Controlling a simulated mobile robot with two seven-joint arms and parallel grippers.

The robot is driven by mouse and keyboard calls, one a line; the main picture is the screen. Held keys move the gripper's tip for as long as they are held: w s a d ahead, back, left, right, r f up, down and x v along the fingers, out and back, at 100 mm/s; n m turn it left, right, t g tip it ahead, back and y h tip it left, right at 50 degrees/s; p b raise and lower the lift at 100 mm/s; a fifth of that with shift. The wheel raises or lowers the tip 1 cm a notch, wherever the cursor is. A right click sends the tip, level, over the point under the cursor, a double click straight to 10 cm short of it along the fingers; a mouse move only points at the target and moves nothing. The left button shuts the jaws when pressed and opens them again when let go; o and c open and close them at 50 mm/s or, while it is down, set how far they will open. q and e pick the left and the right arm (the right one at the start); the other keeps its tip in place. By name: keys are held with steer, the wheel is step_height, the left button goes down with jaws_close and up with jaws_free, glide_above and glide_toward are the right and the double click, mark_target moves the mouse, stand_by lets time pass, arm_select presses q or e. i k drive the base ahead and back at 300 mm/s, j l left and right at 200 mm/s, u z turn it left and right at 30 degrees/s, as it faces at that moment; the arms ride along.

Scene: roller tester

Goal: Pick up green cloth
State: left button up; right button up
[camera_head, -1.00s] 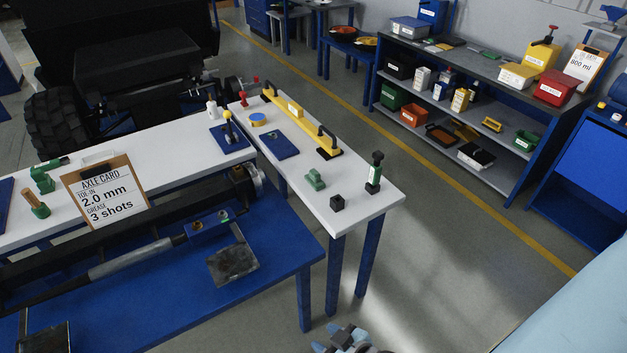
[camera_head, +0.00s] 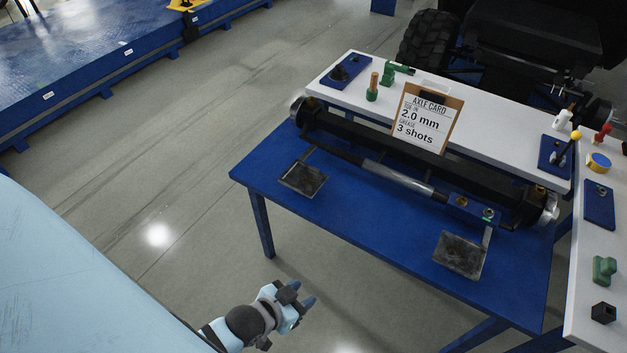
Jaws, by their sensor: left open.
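I see no thing that is clearly a green cloth. A small lumpy green object (camera_head: 604,268) lies on the white table (camera_head: 578,310) at the right edge; I cannot tell whether it is cloth. A green tool (camera_head: 397,68) and a green-based item with a wooden handle (camera_head: 372,92) are at the back of the white bench, left of the axle card. My left gripper (camera_head: 299,294) is open and empty at the bottom centre, over the floor in front of the blue bench. It is well apart from all the green things. My right gripper is not in view.
The blue bench (camera_head: 350,220) holds a long axle (camera_head: 400,180) and two dark plates. The axle card (camera_head: 425,118) stands on the white bench behind it. The floor (camera_head: 150,180) on the left is clear up to a blue platform (camera_head: 90,70).

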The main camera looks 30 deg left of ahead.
mark_target(602, 268)
steer(key=i+l, duration=0.2)
steer(key=i, duration=0.3)
steer(key=i+l+z, duration=0.15)
steer(key=i, duration=0.3)
